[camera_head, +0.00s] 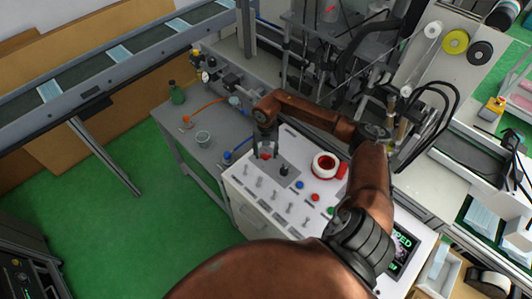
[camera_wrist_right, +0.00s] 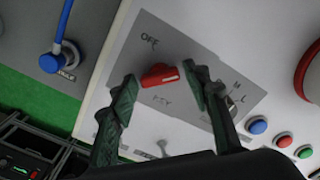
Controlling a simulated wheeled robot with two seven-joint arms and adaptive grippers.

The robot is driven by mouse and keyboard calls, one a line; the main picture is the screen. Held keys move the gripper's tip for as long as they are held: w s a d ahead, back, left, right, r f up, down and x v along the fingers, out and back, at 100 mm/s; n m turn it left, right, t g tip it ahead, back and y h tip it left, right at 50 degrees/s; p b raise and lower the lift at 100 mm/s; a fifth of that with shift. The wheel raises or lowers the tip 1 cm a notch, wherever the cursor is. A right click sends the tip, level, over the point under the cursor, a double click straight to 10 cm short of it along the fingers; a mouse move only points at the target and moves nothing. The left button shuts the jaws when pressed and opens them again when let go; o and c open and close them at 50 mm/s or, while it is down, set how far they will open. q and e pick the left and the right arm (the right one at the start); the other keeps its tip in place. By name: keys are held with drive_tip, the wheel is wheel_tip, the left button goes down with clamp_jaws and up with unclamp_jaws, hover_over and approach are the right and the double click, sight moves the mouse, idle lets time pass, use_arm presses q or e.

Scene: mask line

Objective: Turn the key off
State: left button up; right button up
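The red key switch (camera_wrist_right: 158,76) sits on a grey plate (camera_wrist_right: 185,45) of the white control panel, between the printed words OFF and KEY. My right gripper (camera_wrist_right: 158,88) is open, with one finger on each side of the red key and gaps visible between them. In the head view the red key (camera_head: 265,156) shows just under my right gripper (camera_head: 266,145), whose arm reaches in from the right. A black selector switch (camera_head: 283,170) is beside it on the same plate. My left gripper is not in view.
The panel (camera_head: 252,205) also carries several toggle switches, coloured buttons (camera_head: 301,184) and a red ring-shaped emergency stop (camera_head: 325,165). Green floor lies clear further left.

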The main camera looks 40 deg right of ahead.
drive_tip(key=c, duration=0.9)
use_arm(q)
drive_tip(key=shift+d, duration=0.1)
use_arm(e)
drive_tip(key=shift+o, duration=0.2)
